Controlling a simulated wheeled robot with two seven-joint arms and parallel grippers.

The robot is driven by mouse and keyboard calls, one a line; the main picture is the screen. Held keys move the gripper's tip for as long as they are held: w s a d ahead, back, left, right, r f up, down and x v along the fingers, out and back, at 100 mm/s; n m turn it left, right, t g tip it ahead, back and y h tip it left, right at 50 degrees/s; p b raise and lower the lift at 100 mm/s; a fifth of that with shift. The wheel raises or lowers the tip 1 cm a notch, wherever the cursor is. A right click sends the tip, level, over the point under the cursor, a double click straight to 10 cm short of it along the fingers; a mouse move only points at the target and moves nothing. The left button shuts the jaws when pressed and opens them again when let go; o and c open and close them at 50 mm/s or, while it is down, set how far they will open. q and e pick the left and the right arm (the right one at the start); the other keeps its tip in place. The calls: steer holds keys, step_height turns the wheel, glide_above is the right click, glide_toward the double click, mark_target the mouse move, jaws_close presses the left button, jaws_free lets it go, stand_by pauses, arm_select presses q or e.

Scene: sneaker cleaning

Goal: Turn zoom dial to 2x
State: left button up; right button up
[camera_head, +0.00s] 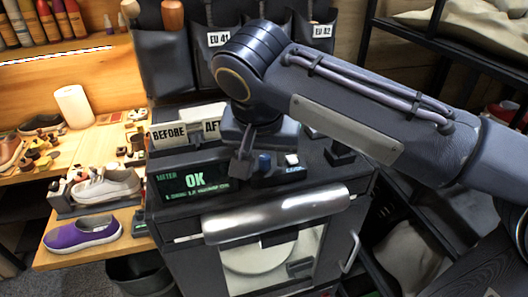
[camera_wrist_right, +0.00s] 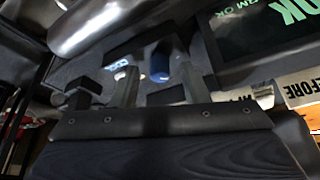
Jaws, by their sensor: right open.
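A dark machine (camera_head: 190,215) with a green-lit meter screen (camera_head: 195,181) reading "OK" stands in the middle of the head view. On its top panel are a small blue knob (camera_head: 264,160), a white control (camera_head: 292,160) and a black block (camera_head: 340,152). I cannot read which one is the zoom dial. My right gripper (camera_head: 243,165) is open, pointing down just left of the blue knob in the head view. In the right wrist view, the blue knob (camera_wrist_right: 160,62) shows between the fingers of the right gripper (camera_wrist_right: 158,78); contact cannot be told. My left gripper is not in view.
A shiny metal bar (camera_head: 275,213) runs across the machine's front. "BEFORE" (camera_head: 169,134) and "AFTER" (camera_head: 211,127) cards stand behind the screen. A purple shoe (camera_head: 83,233) and a white shoe (camera_head: 106,187) lie on the wooden bench at left. Black shelving stands at right.

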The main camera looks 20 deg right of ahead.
jaws_close()
steer(key=shift+m, duration=0.4)
steer(key=m+p, duration=0.1)
steer(key=m+g+h, duration=0.1)
steer(key=m, duration=0.1)
steer(key=shift+w+a+m+p, duration=0.1)
steer(key=shift+a+m+p, duration=0.05)
steer(key=shift+m+p, duration=0.2)
steer(key=m+g, duration=0.1)
steer(key=m, duration=0.1)
steer(key=m+h+p, duration=0.1)
steer(key=m, duration=0.2)
steer(key=shift+w+a+g, duration=0.1)
steer(key=shift+w+g, duration=0.05)
steer(key=shift+g, duration=0.25)
steer(key=shift+m, duration=0.25)
jaws_free()
steer(key=shift+h, duration=0.3)
